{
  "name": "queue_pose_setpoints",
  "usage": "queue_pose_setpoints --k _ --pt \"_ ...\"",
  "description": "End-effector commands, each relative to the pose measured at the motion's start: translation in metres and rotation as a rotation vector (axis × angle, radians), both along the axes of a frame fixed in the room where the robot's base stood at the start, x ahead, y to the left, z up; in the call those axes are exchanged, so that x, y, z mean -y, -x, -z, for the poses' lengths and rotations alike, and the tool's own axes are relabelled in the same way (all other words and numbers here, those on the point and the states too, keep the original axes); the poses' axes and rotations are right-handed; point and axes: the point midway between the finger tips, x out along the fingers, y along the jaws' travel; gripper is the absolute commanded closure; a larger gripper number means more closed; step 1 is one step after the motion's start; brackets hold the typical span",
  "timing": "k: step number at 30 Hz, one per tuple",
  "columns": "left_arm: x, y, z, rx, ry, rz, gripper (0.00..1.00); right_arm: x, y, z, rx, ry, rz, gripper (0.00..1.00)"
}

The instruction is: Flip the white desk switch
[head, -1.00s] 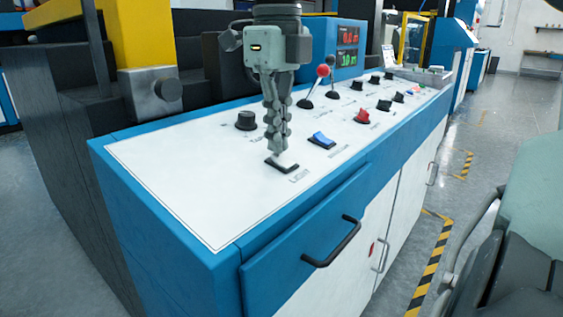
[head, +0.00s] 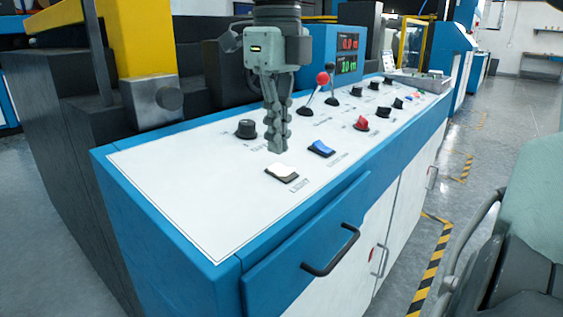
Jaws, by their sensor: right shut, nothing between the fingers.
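The white desk switch (head: 283,171) is a white rocker in a dark frame near the front of the white control panel (head: 190,190). The word LIGHT is printed beside it. My right gripper (head: 277,150) points straight down with its fingers shut and empty. Its tips are just behind and above the white switch in the picture, and they appear clear of it. The whole rocker face shows. My left gripper is not in view.
A blue rocker switch (head: 321,148) is close on the right, with a red switch (head: 361,124) farther along. A black knob (head: 246,129) is to the left of the gripper. A red-knobbed lever (head: 322,79) stands behind. The panel's near left part is clear.

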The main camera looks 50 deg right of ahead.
Motion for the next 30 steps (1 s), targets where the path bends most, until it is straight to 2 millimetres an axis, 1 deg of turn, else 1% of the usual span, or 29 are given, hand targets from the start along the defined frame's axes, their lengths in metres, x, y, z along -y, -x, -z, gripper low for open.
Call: queue_pose_setpoints --k 1,16,30 --pt "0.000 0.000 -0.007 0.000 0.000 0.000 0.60 0.000 0.000 -0.008 0.000 0.000 0.000 1.00" --pt "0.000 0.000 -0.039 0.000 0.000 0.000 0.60 0.000 0.000 -0.047 0.000 0.000 0.000 1.00" --pt "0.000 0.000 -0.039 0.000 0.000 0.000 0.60 0.000 0.000 -0.048 0.000 0.000 0.000 1.00"
